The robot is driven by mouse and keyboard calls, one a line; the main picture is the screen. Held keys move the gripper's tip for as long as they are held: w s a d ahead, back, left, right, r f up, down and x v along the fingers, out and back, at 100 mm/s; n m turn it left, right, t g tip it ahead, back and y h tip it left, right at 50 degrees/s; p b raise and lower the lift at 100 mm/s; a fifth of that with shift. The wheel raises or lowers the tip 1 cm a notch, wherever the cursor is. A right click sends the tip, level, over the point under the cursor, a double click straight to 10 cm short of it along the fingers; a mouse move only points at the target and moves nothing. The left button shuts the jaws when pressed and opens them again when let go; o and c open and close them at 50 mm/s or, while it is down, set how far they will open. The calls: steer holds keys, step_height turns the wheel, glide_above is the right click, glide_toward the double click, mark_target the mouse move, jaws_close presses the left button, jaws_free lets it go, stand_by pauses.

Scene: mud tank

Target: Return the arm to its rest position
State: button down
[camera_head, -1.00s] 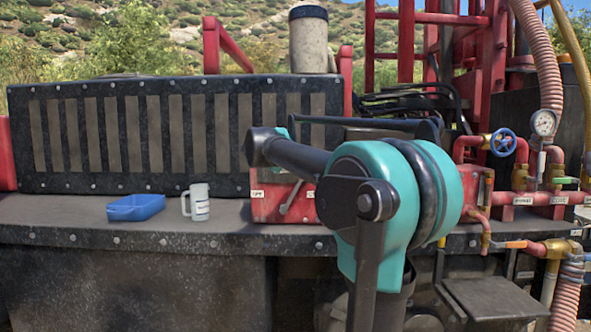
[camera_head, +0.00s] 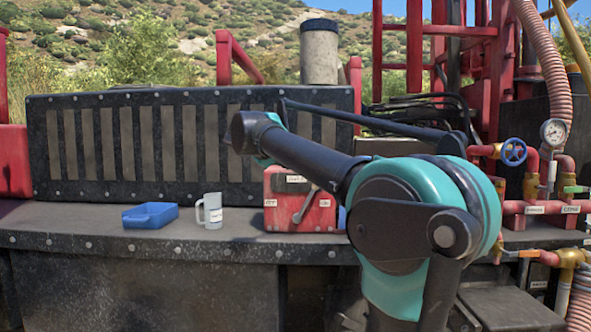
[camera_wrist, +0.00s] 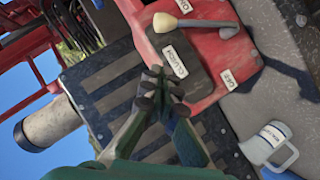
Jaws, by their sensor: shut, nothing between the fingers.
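My gripper (camera_wrist: 160,93) shows in the wrist view with its dark fingertips together and nothing between them. In that view it appears in front of the red lever box and the slatted black panel, and I see no contact with either. In the head view my arm is bent at the right, with a teal and black elbow, and its upper part reaches up and left in front of the black panel. The fingers cannot be made out in the head view.
The slatted panel (camera_head: 60,103) rises behind. Red pipes with a blue valve wheel (camera_head: 513,152) and gauge (camera_head: 554,132) are at right.

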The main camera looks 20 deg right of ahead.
steer(key=shift+s+a+r, duration=0.25)
steer(key=shift+s+a, duration=0.2)
steer(key=s+d+f+m+g+y, duration=0.15)
steer(key=s+f, duration=0.45)
steer(key=f, duration=1.1)
steer(key=s+f+g+y, duration=0.3)
steer(key=s+f, duration=0.3)
steer(key=f, duration=1)
steer(key=s+a+f+y, duration=0.2)
steer(key=s+f, duration=0.7)
steer(key=f, duration=0.1)
steer(key=s+a+f+y, duration=0.3)
steer(key=s+f, duration=0.6)
steer(key=f, duration=0.2)
steer(key=shift+a+f+g, duration=0.25)
steer(key=shift+a+g, duration=0.05)
steer(key=shift+g, duration=0.15)
